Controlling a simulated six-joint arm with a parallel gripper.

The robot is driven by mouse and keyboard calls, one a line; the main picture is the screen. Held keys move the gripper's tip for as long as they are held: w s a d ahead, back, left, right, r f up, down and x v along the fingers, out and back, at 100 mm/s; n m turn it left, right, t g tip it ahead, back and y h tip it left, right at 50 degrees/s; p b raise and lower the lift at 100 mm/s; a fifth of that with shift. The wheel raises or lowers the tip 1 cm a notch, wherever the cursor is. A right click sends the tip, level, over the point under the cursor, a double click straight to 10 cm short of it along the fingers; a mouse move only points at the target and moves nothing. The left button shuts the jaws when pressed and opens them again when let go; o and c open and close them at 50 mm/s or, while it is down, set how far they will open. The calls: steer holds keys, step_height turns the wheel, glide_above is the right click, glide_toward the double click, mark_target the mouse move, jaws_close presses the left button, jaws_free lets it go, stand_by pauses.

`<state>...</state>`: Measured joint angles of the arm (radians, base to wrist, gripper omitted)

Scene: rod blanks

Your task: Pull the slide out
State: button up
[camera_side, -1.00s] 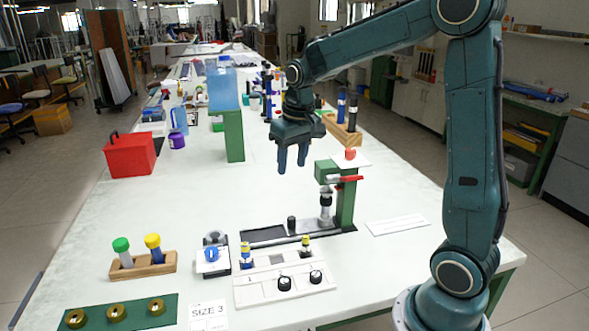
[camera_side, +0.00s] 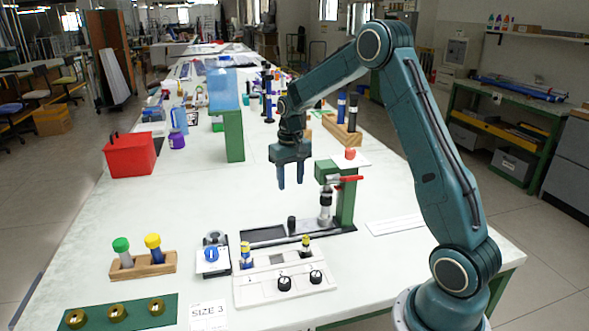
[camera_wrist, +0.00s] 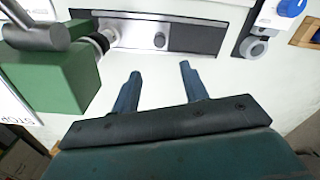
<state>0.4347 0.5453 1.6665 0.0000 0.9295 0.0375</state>
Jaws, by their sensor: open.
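The slide is a flat silver plate (camera_wrist: 130,36) with a short black knob (camera_wrist: 159,40), lying in a long dark track (camera_wrist: 197,39). In the side view the black knob (camera_side: 291,224) stands upright on the track (camera_side: 262,236), at the foot of a green press (camera_side: 346,207) with a red-tipped lever. My gripper (camera_side: 291,185) is open and empty, fingers pointing down, above and behind the knob, apart from it. In the wrist view my gripper (camera_wrist: 160,70) has the knob ahead, roughly in line with the gap between the fingers. The press's green body (camera_wrist: 50,82) is at the left.
A white panel (camera_side: 270,290) with knobs lies in front of the track. A small stand with a blue disc (camera_side: 211,254) is left of it. A wooden rack (camera_side: 150,268) holds capped rods.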

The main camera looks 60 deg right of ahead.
mark_target(291, 217)
step_height(291, 217, down, 14)
steer(key=shift+r, duration=0.2)
stand_by(0.5)
jaws_close()
